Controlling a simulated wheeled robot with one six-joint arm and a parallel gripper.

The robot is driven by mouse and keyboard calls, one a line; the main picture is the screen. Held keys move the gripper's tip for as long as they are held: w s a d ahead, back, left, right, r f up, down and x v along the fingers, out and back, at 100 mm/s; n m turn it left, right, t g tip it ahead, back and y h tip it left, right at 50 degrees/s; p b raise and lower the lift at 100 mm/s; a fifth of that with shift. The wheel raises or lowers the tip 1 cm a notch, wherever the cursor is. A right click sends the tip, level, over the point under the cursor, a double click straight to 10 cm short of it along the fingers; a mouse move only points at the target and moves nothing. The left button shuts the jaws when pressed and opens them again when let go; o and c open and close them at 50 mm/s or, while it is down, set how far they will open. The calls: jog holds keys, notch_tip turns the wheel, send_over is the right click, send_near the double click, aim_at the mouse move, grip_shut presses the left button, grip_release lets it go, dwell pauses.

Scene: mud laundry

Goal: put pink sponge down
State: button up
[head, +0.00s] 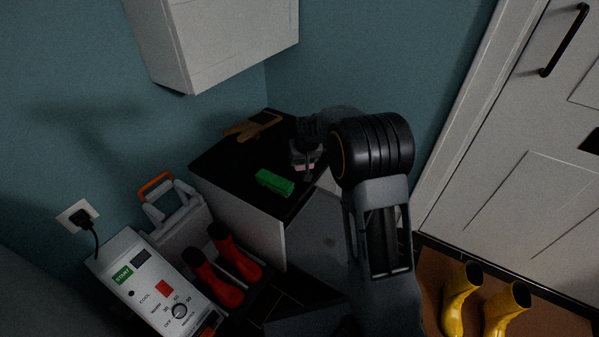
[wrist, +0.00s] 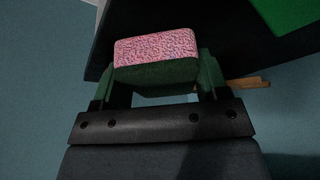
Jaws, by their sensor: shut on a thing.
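The pink sponge (wrist: 155,48) has a speckled pink face and a dark green side, and it sits between the two fingers in the wrist view. My gripper (wrist: 155,75) is shut on it. In the head view my gripper (head: 306,165) is over the right part of the black counter top (head: 225,158), and a small bit of the pink sponge (head: 316,164) shows there, mostly hidden by the gripper and arm. I cannot tell whether the sponge touches the counter.
A green block (head: 274,182) lies on the counter left of my gripper. A brown wooden item (head: 252,127) lies at the back. A white wall cabinet (head: 222,40) hangs above. Red boots (head: 218,280) and a white appliance (head: 150,285) stand at lower left; yellow boots (head: 461,300) at lower right.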

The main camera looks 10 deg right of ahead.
aim_at(300, 173)
jog(key=shift+w+f+b, duration=0.45)
jog(key=shift+w+f, duration=0.65)
jog(key=shift+f, duration=0.3)
jog(key=shift+s+b+x, duration=0.15)
jog(key=shift+b+x, duration=0.25)
jog(key=shift+x, duration=0.5)
jog(key=shift+s+b+x, duration=0.15)
jog(key=shift+b+x, duration=0.2)
jog(key=shift+x, duration=0.55)
jog(key=shift+a+f, duration=0.1)
jog(key=shift+f, duration=0.15)
jog(key=shift+f, duration=0.15)
jog(key=o, duration=0.8)
